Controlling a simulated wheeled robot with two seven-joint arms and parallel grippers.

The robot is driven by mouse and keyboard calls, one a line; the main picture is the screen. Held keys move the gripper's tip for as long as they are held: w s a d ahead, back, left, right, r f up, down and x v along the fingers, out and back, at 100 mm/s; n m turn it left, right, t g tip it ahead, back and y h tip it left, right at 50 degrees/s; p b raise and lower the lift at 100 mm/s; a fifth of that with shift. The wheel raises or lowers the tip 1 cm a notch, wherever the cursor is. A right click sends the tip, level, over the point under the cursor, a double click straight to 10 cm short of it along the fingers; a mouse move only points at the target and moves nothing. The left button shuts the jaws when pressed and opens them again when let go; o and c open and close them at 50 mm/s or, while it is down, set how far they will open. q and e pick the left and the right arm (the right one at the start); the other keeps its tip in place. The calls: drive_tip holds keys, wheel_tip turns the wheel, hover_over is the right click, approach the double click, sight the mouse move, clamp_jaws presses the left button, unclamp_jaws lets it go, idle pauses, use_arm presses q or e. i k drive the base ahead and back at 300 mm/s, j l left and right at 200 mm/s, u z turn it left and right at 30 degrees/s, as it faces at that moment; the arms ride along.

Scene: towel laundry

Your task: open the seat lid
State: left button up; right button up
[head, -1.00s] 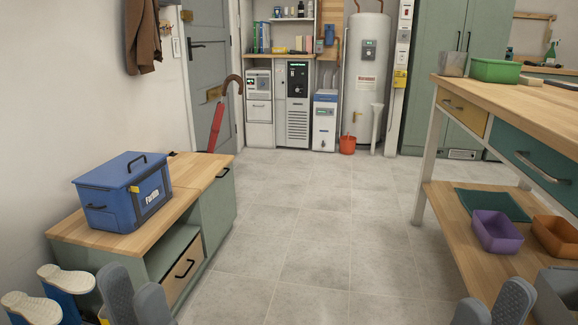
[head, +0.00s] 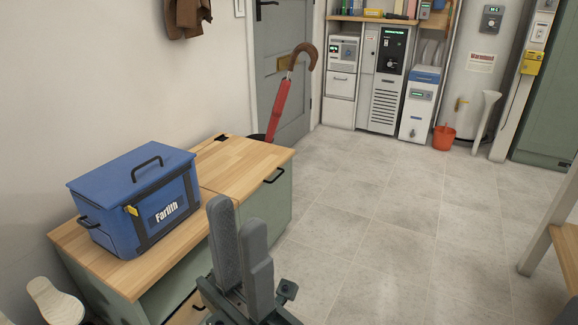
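The seat lid (head: 248,162) is the far wooden top panel of the low green bench in the head view. It lies flat and closed, with a dark handle (head: 274,176) on the bench front just below its edge and a dark hinge-like fitting at its back. My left gripper (head: 238,218) is in front of the bench, nearer to me than the lid and apart from the handle. Its two grey fingers point up and look parted, with nothing held. My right gripper is out of view.
A blue cooler box (head: 137,200) stands on the near part of the bench top, beside the lid. A red umbrella (head: 281,105) with a curved handle stands behind the bench's far end. The tiled floor (head: 390,230) to the right is clear. A wooden table shelf shows at the right edge.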

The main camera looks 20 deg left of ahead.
sight(235, 167)
drive_tip(key=i, duration=0.9)
drive_tip(key=u, duration=0.4)
